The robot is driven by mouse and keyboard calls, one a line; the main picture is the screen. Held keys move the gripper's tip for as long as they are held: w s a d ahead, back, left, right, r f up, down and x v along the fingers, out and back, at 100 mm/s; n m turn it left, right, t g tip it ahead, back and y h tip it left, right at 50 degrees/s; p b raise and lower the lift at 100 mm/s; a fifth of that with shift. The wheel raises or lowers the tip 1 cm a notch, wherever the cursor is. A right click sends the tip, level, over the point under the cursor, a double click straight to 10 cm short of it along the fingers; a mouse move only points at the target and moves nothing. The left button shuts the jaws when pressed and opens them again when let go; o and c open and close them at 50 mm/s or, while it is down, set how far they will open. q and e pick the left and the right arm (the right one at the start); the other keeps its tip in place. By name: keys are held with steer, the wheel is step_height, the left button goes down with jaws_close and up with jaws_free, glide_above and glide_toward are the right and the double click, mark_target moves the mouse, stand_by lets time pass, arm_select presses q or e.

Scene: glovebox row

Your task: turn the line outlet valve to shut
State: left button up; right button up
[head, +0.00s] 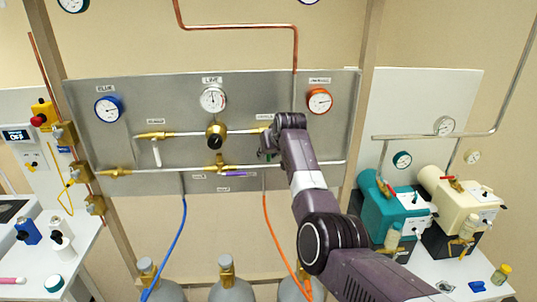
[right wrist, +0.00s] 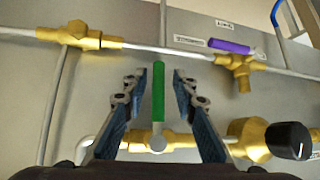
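A valve with a green lever handle (right wrist: 158,92) sits on a horizontal pipe. Its brass body (right wrist: 180,140) shows in the right wrist view, and the handle stands square to the pipe there. In the head view part of the brass body (head: 259,130) shows right of the black-knobbed regulator. The rest is behind my right gripper (head: 268,154). In the right wrist view my right gripper (right wrist: 160,76) is open, one finger on each side of the green handle, with a visible gap on both sides. My left gripper is not in view.
A black regulator knob (right wrist: 288,140) is close beside the valve. A purple-handled valve (head: 236,174) is on the lower pipe, and a white-handled valve (head: 156,153) is at left. Gauges, including an orange one (head: 319,101), line the grey panel (head: 335,135). Gas cylinders (head: 231,290) stand below.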

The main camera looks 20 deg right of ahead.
steer(key=v, duration=1.2)
stand_by(0.3)
steer(key=shift+f, duration=0.1)
stand_by(0.6)
